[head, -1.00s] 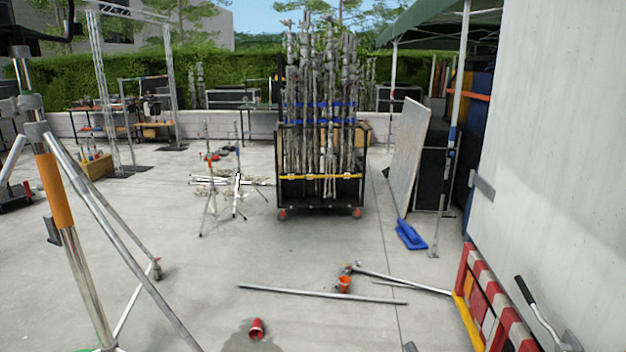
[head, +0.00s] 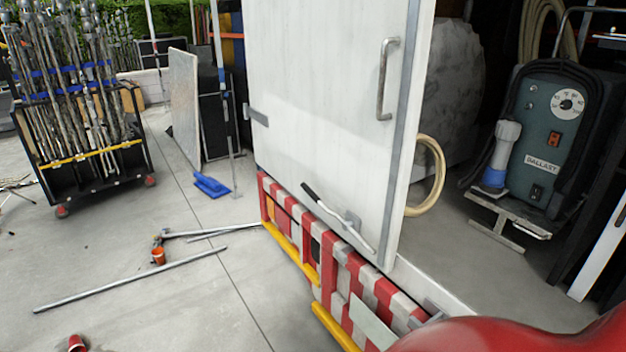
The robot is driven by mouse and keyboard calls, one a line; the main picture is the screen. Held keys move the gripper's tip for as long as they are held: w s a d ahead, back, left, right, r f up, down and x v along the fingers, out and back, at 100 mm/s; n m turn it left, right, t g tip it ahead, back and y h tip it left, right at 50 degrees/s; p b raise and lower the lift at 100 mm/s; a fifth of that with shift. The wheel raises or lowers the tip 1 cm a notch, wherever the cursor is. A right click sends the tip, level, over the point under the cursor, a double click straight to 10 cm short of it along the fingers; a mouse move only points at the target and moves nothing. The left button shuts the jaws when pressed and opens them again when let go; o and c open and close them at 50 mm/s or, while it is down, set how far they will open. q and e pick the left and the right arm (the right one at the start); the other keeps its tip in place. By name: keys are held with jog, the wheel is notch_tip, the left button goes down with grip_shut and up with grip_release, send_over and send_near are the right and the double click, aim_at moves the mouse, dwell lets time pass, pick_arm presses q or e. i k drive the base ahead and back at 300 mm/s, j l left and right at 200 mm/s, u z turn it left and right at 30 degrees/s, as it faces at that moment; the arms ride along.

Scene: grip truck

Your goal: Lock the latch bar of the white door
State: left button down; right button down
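The white door (head: 320,110) stands open in the middle of the head view, with the truck's interior showing to its right. A metal latch bar (head: 338,220) with a black grip sits low on the door, slanting down to the right near a small grey bracket. A vertical metal pull handle (head: 387,80) is on the door near its free edge. Neither of my grippers is in view. I cannot tell from here whether the latch bar touches its bracket.
A red-and-white striped barrier (head: 350,285) with yellow rails runs below the door. Inside the truck are a ballast unit (head: 548,125) and a coiled hose (head: 430,175). Metal poles (head: 130,278) and an orange cup (head: 158,256) lie on the open concrete floor at left. A loaded cart (head: 80,120) stands behind.

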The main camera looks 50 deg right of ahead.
aim_at(348, 226)
jog(key=z, duration=1.55)
jog(key=i+j+z, duration=0.1)
jog(key=i+j, duration=0.2)
jog(key=i+j+z, duration=0.1)
jog(key=i+j, duration=0.25)
jog(key=i+j+z, duration=0.15)
jog(key=i+j, duration=0.15)
jog(key=i+j+z, duration=0.1)
jog(key=i+j, duration=0.15)
jog(key=j, duration=0.25)
jog(key=i+j+z, duration=0.1)
jog(key=i+j, duration=0.2)
jog(key=j, duration=0.15)
jog(key=i+j+z, duration=0.1)
jog(key=i+j, duration=0.15)
jog(key=j, duration=0.2)
